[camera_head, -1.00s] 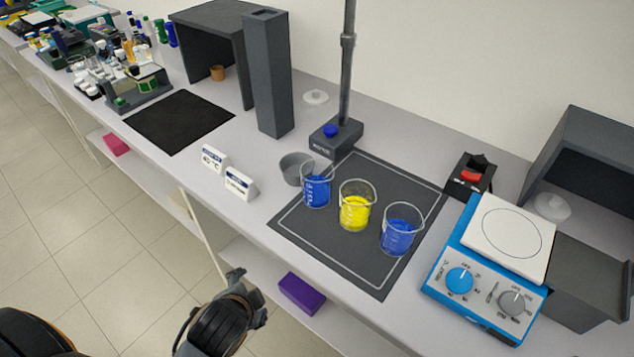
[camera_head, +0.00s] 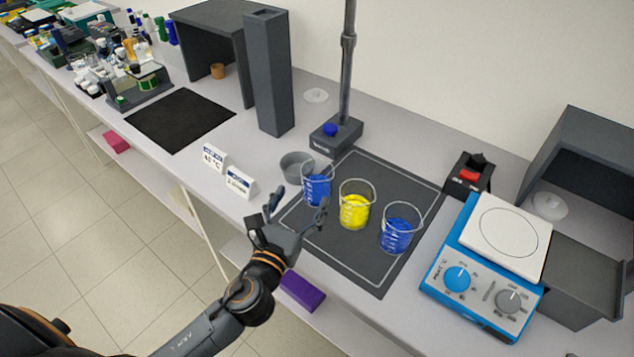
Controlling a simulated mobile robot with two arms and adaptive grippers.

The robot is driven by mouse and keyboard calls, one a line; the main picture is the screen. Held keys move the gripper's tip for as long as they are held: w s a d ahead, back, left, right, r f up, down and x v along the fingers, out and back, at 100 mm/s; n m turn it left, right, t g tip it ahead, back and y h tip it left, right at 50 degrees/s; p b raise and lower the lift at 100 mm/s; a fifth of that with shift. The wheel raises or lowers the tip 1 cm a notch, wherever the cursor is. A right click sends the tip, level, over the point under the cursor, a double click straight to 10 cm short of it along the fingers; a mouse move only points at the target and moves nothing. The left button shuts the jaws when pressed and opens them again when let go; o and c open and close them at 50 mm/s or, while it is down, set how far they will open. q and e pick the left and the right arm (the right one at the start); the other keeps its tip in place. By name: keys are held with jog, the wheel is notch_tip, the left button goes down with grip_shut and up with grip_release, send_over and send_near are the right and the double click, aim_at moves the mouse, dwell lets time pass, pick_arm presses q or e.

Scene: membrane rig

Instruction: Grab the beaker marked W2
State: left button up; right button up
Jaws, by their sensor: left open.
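Three glass beakers stand upright on a dark mat (camera_head: 350,271) with a pale outline. The left beaker (camera_head: 317,189) holds blue liquid, the middle beaker (camera_head: 355,210) yellow, and the right beaker (camera_head: 397,236) blue. Their markings are too small to read, so I cannot tell which is W2. My left gripper (camera_head: 296,203) is open and empty, with its fingers pointing up toward the left beaker. It is in front of that beaker, at the bench's front edge, and one finger reaches close to it. I cannot tell whether they touch. My right gripper is not in view.
A grey bowl (camera_head: 297,167) sits behind the left beaker. A stand with a vertical rod (camera_head: 346,80) rises behind the mat. Two small label signs (camera_head: 240,183) stand to the left. A blue hotplate stirrer (camera_head: 486,270) is to the right. A purple box (camera_head: 302,291) lies on the shelf below.

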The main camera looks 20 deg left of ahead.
aim_at(311, 181)
pick_arm(q)
jog(key=w, duration=0.5)
jog(key=shift+d+p, duration=0.1)
jog(key=shift+p, duration=0.25)
jog(key=w, duration=0.4)
jog(key=shift+w+d+f+p, duration=0.2)
jog(key=shift+w+f+p, duration=0.15)
jog(key=shift+w+p, duration=0.05)
jog(key=shift+c, duration=1)
jog(key=shift+r, duration=0.1)
jog(key=c, duration=1)
jog(key=shift+o, duration=0.2)
